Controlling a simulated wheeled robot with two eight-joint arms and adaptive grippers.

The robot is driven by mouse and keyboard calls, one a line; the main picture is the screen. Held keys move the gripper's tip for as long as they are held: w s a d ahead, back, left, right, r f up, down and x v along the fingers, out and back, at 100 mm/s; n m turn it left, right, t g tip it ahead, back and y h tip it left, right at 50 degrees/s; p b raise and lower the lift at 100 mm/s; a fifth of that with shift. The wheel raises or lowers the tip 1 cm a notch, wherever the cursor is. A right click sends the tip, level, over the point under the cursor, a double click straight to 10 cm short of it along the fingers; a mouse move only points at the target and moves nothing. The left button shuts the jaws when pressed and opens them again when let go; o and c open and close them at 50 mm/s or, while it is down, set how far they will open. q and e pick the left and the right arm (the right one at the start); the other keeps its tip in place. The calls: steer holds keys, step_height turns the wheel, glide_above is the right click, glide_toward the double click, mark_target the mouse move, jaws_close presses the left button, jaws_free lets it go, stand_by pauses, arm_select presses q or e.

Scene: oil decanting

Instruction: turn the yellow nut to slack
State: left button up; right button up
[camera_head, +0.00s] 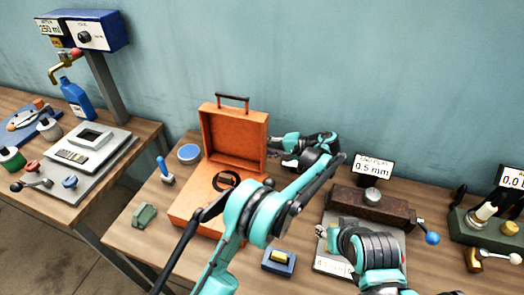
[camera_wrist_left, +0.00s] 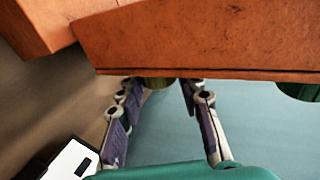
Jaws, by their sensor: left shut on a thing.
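The orange case (camera_head: 232,137) stands with its lid up on the table. In the left wrist view its orange side (camera_wrist_left: 200,38) fills the top. A dull yellow round part, which I take as the yellow nut (camera_wrist_left: 157,84), sticks out under its edge. My left gripper (camera_wrist_left: 161,92) has its fingers on both sides of this part and is shut on it. In the head view my left gripper (camera_head: 284,160) is at the right side of the lid, and the nut is hidden there. My right gripper (camera_head: 324,234) is low at the right, its fingers too small to read.
A green round part (camera_wrist_left: 300,91) shows on the case farther right in the wrist view. A blue block (camera_head: 279,264) with a yellow top lies before the case. A dark brown block (camera_head: 370,206) with a 0.5 mm display (camera_head: 373,167) stands right of it.

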arm_select(q)
steer(key=shift+f+t+y+b, duration=0.3)
steer(key=shift+t+y+b, duration=0.4)
steer(key=shift+y+b, duration=0.65)
steer(key=shift+m, duration=0.3)
steer(key=o, duration=1.2)
steer(key=shift+c, duration=0.2)
steer(key=shift+r, duration=0.1)
steer(key=f+v, duration=0.1)
steer(key=v, duration=0.6)
steer(key=shift+d+r, duration=0.3)
steer(key=shift+r, duration=0.05)
steer(key=shift+s, duration=0.1)
steer(key=shift+c, duration=0.5)
